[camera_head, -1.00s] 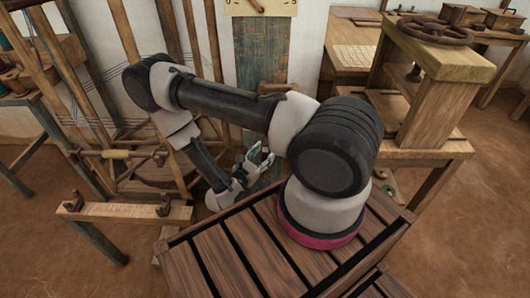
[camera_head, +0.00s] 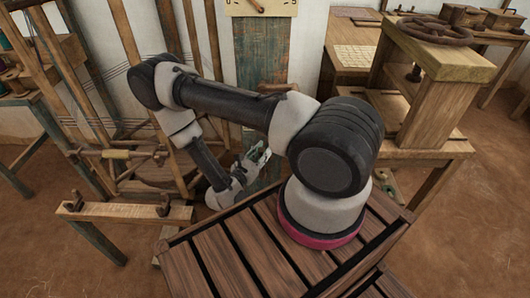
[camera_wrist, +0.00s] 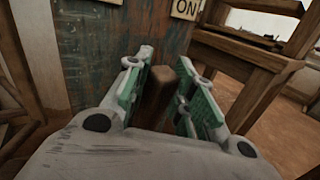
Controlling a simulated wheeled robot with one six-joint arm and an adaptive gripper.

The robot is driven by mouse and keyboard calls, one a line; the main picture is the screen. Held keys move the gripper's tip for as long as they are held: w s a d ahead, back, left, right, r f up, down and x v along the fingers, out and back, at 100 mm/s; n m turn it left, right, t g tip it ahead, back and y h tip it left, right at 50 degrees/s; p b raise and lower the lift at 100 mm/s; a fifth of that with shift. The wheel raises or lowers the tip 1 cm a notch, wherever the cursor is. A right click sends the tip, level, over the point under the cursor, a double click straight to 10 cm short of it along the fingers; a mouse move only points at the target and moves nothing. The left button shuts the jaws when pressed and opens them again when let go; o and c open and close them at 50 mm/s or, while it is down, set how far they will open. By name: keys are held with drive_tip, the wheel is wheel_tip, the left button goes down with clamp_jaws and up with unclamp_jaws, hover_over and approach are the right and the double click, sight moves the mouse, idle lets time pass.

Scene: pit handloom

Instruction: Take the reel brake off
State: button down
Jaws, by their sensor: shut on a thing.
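A brown wooden lever (camera_wrist: 157,95), which looks like the reel brake's handle, stands between the green-padded fingers of my gripper (camera_wrist: 163,78) in the wrist view. My gripper is shut on it. The lever's lower part is hidden by the gripper body. A cream tag reading "ON" (camera_wrist: 187,8) is on the weathered blue-green board (camera_wrist: 105,55) behind, above and right of the lever. In the head view my gripper (camera_head: 257,158) is low in front of the same board (camera_head: 262,60); the lever cannot be made out there.
A wooden stand with a dark wheel (camera_head: 437,30) is at the right. The loom's wooden frame and a rail with small brackets (camera_head: 125,212) are at the left. Another cream tag (camera_wrist: 103,2) is cut off at the wrist view's top edge. Brown floor lies open at the right.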

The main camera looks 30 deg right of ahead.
drive_tip(key=w+a+n, duration=0.1)
drive_tip(key=w+a+n+h, duration=0.1)
drive_tip(key=a, duration=0.1)
drive_tip(key=w+a+n+t, duration=0.1)
drive_tip(key=shift+a+f+h, duration=0.15)
drive_tip(key=shift+f+h, duration=0.15)
drive_tip(key=shift+f, duration=0.1)
drive_tip(key=c, duration=1.2)
unclamp_jaws()
drive_tip(key=shift+a, duration=0.1)
drive_tip(key=v, duration=1.2)
drive_tip(key=shift+s, duration=0.15)
